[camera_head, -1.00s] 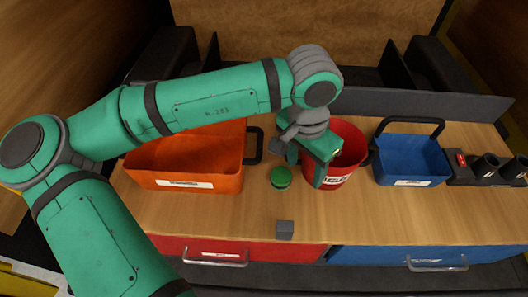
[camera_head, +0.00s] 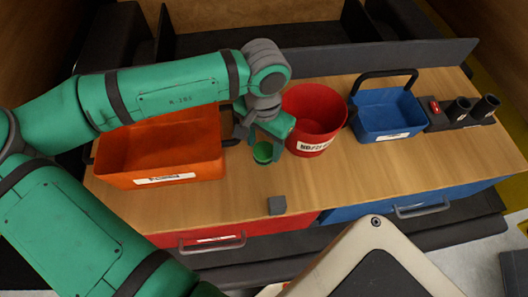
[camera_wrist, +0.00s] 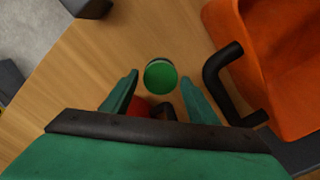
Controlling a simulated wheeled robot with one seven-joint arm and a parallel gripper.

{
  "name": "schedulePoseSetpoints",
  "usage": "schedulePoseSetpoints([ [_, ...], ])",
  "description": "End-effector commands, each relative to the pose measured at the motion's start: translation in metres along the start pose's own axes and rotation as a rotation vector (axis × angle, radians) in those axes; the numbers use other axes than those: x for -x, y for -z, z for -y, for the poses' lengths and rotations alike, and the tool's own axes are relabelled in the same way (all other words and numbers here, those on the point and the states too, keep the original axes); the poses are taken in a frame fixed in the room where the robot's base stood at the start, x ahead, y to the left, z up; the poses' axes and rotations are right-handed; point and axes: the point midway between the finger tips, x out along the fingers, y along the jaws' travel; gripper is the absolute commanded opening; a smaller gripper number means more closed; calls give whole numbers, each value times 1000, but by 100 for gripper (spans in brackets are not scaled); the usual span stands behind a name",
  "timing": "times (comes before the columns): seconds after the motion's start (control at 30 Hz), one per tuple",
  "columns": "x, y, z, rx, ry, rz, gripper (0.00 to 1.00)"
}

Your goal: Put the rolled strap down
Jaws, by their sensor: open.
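The rolled strap appears to be the small round green roll (camera_head: 262,153) on the wooden worktop, between the orange tray and the red bucket. In the wrist view the green roll (camera_wrist: 160,76) lies between and near my two fingertips, with a gap on each side. My gripper (camera_head: 268,146) is open at the roll, pointing down, and partly covers it in the head view. The fingers are not closed on it. Whether the roll touches the worktop is hard to tell.
The orange tray (camera_head: 150,170) stands close on the left, its dark handle (camera_wrist: 222,75) near my finger. The red bucket (camera_head: 313,112) is close on the right, then a blue bin (camera_head: 385,122). A small grey block (camera_head: 277,205) sits near the front edge. The front right worktop is clear.

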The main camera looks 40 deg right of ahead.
Motion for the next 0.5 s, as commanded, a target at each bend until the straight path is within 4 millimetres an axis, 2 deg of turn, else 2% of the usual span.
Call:
schedulePoseSetpoints([
  [0.2,-27,0,0,1,1,0,54],
  [0.5,-32,0,0,1,1,-1,54],
])
